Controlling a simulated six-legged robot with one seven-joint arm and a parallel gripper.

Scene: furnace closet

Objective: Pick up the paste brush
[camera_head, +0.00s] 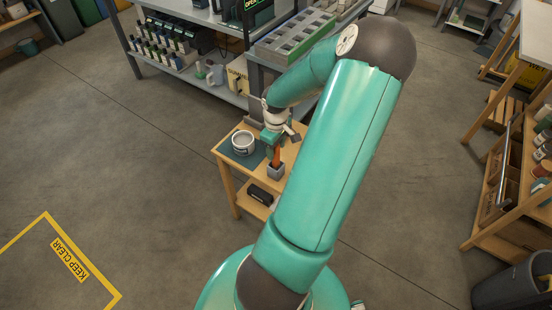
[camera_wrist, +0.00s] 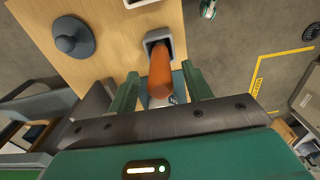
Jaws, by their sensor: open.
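The paste brush shows as a thick orange handle (camera_head: 276,157), standing in a small grey square holder (camera_head: 276,172) on a small wooden table. In the wrist view the orange handle (camera_wrist: 160,72) rises from the grey holder (camera_wrist: 178,40) toward my palm. Its lower end is hidden inside the holder. My gripper (camera_head: 271,138) is above the holder. In the wrist view my gripper (camera_wrist: 161,90) is open, with one green finger on each side of the handle. Gaps show between the handle and both fingers.
A white pot (camera_head: 243,143) stands on a dark mat at the left of the small table (camera_head: 227,180). A dark round-knobbed object (camera_wrist: 72,38) also stands on the tabletop. A metal shelf (camera_head: 213,92) stands behind. A wooden rack (camera_head: 490,190) is at right. Floor at left is clear.

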